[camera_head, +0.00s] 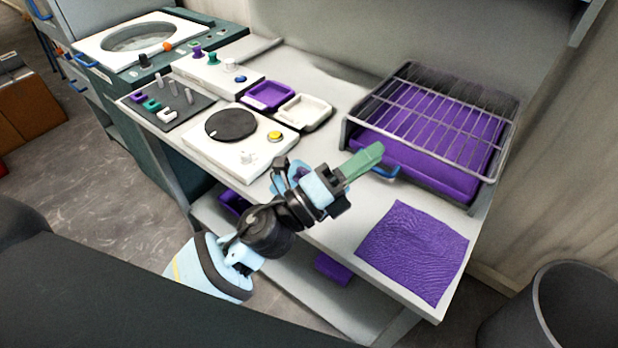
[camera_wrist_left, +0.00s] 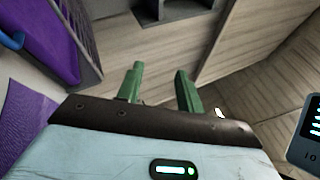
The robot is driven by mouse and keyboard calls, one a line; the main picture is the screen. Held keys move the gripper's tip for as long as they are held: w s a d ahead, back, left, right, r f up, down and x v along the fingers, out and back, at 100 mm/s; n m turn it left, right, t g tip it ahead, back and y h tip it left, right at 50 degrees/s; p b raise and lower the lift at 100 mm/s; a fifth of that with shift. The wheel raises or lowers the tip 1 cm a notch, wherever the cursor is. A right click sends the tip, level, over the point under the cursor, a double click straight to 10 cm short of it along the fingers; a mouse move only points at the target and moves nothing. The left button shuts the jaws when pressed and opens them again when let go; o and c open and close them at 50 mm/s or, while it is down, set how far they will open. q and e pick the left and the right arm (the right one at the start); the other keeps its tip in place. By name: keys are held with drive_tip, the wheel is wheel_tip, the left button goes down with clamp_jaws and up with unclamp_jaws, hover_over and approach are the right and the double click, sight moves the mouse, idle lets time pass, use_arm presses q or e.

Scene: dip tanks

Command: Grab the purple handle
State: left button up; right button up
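A small purple U-shaped handle (camera_head: 137,97) is on the dark panel at the left of the counter, beside a green one (camera_head: 151,104) and a white one (camera_head: 166,114). My left gripper (camera_head: 362,162) is far to the right of it, above the counter in front of the wire rack. In the left wrist view its two green fingers (camera_wrist_left: 159,88) stand apart with nothing between them. The purple handle does not show in the left wrist view. My right gripper is not in view.
A wire rack (camera_head: 440,110) over a purple tray stands at the back right. A purple cloth (camera_head: 413,250) lies in front of it. A white device with a black disc (camera_head: 231,125) and small purple (camera_head: 269,95) and white trays (camera_head: 304,112) lie between. A bin (camera_head: 556,310) stands lower right.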

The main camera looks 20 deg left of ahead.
use_arm(q)
drive_tip(key=s+d+m+g+h, duration=0.2)
drive_tip(key=d+m+g+h, duration=0.25)
drive_tip(key=m+g, duration=0.6)
drive_tip(key=m+g+y, duration=0.4)
drive_tip(key=m+y, duration=1.2)
drive_tip(key=y, duration=0.4)
hover_over(306, 170)
drive_tip(key=shift+t, duration=0.25)
drive_tip(key=shift+s+f, duration=0.2)
drive_tip(key=shift+f, duration=5)
drive_tip(key=shift+w+f, duration=0.1)
drive_tip(key=shift+f, duration=2.55)
clamp_jaws()
